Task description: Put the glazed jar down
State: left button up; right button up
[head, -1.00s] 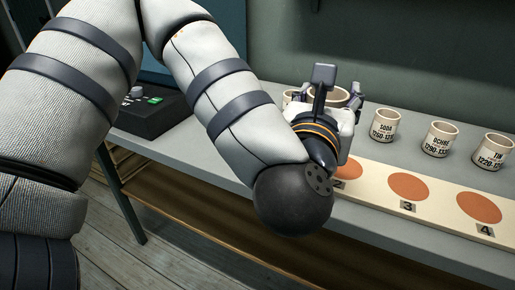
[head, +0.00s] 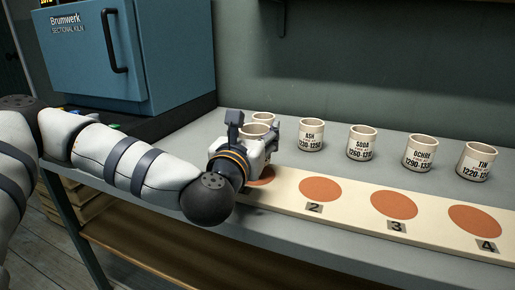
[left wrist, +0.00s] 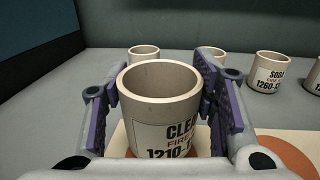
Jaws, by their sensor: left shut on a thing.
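My left gripper (head: 256,130) is shut on a cream jar (head: 257,133), whose label in the left wrist view begins "CLEA" and "1210" (left wrist: 162,112). The jar is upright between the purple finger pads (left wrist: 160,90). It is over the first orange disc (head: 262,177) at the left end of the cream board (head: 352,216); the gripper hides part of that disc in the head view. Orange shows around the jar's base in the wrist view. I cannot tell whether the base touches the disc. My right gripper is not in view.
Behind the board stand jars marked ash (head: 311,136), soda (head: 362,143), ochre (head: 420,154) and tin (head: 475,162); an unlabelled-looking one (head: 263,117) is behind the held jar. Discs 2 (head: 320,189), 3 (head: 394,205) and 4 (head: 475,220) are bare. A blue kiln (head: 150,60) is at left.

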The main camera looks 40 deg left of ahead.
pick_arm(q)
notch_tip(320, 180, down, 3)
jog(key=shift+d+r, duration=0.1)
jog(key=shift+f+b, duration=0.25)
jog(key=shift+b, duration=0.1)
jog(key=o, duration=1.2)
jog(key=shift+o, duration=0.2)
jog(key=shift+r, duration=0.1)
